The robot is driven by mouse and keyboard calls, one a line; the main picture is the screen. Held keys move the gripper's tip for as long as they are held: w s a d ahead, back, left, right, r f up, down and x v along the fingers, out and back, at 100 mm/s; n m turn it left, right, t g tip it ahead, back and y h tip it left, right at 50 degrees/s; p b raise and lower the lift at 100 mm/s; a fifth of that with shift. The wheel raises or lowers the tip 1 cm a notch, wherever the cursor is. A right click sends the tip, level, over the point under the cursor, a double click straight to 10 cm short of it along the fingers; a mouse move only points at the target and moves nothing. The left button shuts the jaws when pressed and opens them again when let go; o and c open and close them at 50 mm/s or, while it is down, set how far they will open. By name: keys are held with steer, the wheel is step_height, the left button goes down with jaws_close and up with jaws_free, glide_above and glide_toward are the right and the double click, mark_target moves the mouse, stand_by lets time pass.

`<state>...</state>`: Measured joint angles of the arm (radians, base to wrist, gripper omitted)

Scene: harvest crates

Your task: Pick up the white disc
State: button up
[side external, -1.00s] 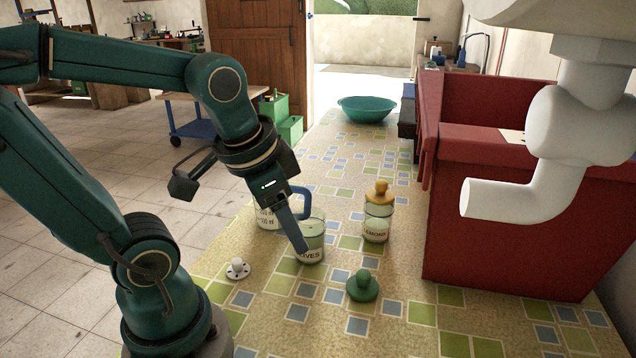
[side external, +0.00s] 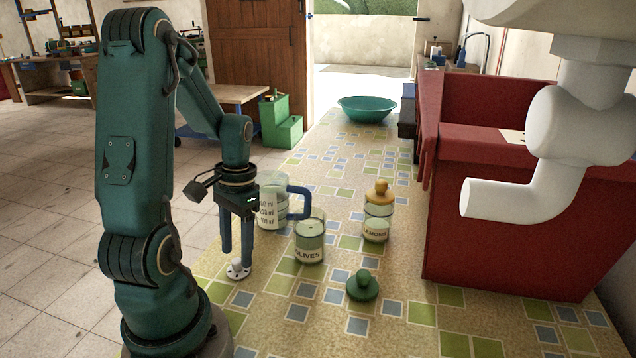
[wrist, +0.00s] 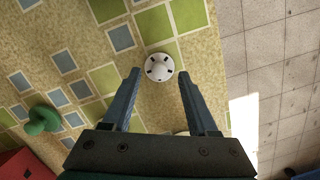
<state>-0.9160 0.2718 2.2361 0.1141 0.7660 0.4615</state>
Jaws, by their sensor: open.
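The white disc (side external: 238,269) lies flat on the tiled surface and has a small knob on top and dark marks around its face. In the wrist view the open fingers of my gripper (wrist: 151,75) frame the disc.
An OLIVES jar (side external: 310,240) and a measuring jug (side external: 270,205) with a blue handle stand close right of my gripper. A green knobbed lid (side external: 362,287) and a LEMONS jar (side external: 377,222) with a yellow lid are farther right.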

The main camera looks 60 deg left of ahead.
steer(key=shift+s+f, duration=0.15)
steer(key=shift+f, duration=0.8)
steer(key=shift+c, duration=0.3)
jaws_close()
steer(key=shift+r, duration=0.1)
